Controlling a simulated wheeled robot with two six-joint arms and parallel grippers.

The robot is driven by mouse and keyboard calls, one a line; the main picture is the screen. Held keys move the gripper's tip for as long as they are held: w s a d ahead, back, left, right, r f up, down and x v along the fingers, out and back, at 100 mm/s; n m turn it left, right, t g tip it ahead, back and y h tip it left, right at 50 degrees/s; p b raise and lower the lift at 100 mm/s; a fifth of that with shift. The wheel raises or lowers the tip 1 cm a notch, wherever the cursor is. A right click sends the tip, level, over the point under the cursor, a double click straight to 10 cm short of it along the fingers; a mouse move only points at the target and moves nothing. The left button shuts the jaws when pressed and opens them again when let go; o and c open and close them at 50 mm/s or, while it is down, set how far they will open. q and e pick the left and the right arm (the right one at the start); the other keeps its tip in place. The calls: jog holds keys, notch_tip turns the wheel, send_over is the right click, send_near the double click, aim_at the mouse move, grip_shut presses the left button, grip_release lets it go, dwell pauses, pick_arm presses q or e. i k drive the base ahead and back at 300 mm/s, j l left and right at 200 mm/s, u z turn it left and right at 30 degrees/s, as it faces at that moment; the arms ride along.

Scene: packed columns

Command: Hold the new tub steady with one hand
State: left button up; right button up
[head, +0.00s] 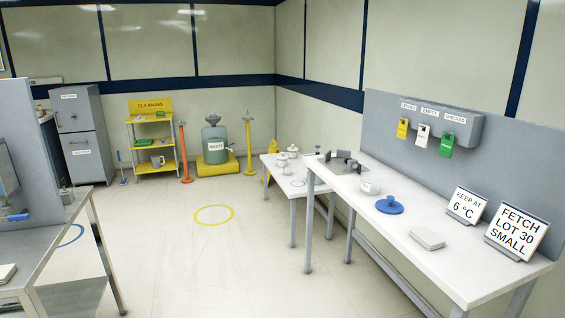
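A small pale, see-through tub (371,186) stands upright on the right-hand white bench (460,275). A blue round piece with a raised knob (389,205) lies beside it, apart from it. Small white lidded pots (282,160) stand on a lower white table at the back. The frame does not show which of these is the new tub. Neither of my grippers is in view, and nothing is seen touching the tub or the pots.
A grey and dark fixture (341,162) sits at the bench's far end. A white block (428,238) and signs "KEEP AT 6 °C" (467,204) and "FETCH LOT 30 SMALL" (517,233) are on the bench. A metal table (52,238) stands at left. The middle floor is open.

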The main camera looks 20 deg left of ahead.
aim_at(280, 161)
jog(key=i+j+u, duration=0.7)
jog(key=i, duration=0.2)
jog(key=i+u, duration=0.5)
jog(key=i, duration=1.6)
jog(key=i+z, duration=0.1)
jog(key=i, duration=0.75)
jog(key=i+j+z, duration=0.1)
jog(key=i, duration=0.7)
jog(key=i+j+z, duration=0.15)
jog(key=i+z, duration=0.25)
jog(key=i+j+z, duration=0.25)
jog(key=z, duration=0.2)
jog(key=i+j+z, duration=0.8)
jog(key=k+j, duration=0.05)
jog(key=k, duration=0.05)
